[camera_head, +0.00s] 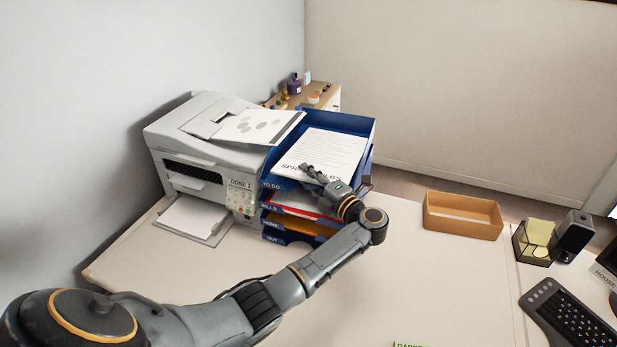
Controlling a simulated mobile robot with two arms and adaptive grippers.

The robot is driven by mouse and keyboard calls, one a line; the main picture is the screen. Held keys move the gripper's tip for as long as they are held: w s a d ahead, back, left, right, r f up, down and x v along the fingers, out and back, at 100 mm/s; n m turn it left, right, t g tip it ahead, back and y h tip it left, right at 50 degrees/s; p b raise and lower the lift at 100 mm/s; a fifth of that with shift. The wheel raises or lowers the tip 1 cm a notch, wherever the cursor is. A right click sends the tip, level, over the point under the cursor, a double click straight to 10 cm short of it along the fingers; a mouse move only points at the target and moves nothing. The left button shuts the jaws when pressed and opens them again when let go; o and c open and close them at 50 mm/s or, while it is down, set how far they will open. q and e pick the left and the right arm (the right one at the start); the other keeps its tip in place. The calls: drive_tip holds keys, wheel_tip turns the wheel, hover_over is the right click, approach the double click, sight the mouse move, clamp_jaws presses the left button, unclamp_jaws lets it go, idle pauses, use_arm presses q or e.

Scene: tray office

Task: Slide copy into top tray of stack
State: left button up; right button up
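The stack of blue trays (268,199) stands right of the printer, with labels including "TO DO" on the top tray and "BILLS" below. A white printed sheet (322,150) lies in the top tray, its large heading toward the front. My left gripper (311,173) is at the front of the top tray, over the sheet's near edge, and covers part of the heading. Its fingers are small and seen from behind, so I cannot tell whether they grip the sheet. My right gripper is not in view.
The printer (212,142) stands at left, a sheet with grey ovals (258,126) on its top and white paper (191,217) in its lower tray. An orange-brown box (462,226), a note holder (535,250) and a keyboard (570,318) are at right.

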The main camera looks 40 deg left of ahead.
use_arm(q)
drive_tip(key=shift+d+f, duration=0.1)
drive_tip(key=shift+f, duration=0.2)
drive_tip(key=shift+s+d, duration=0.15)
drive_tip(key=shift+d, duration=0.2)
drive_tip(key=v, duration=1.1)
drive_tip(key=shift+r, duration=0.25)
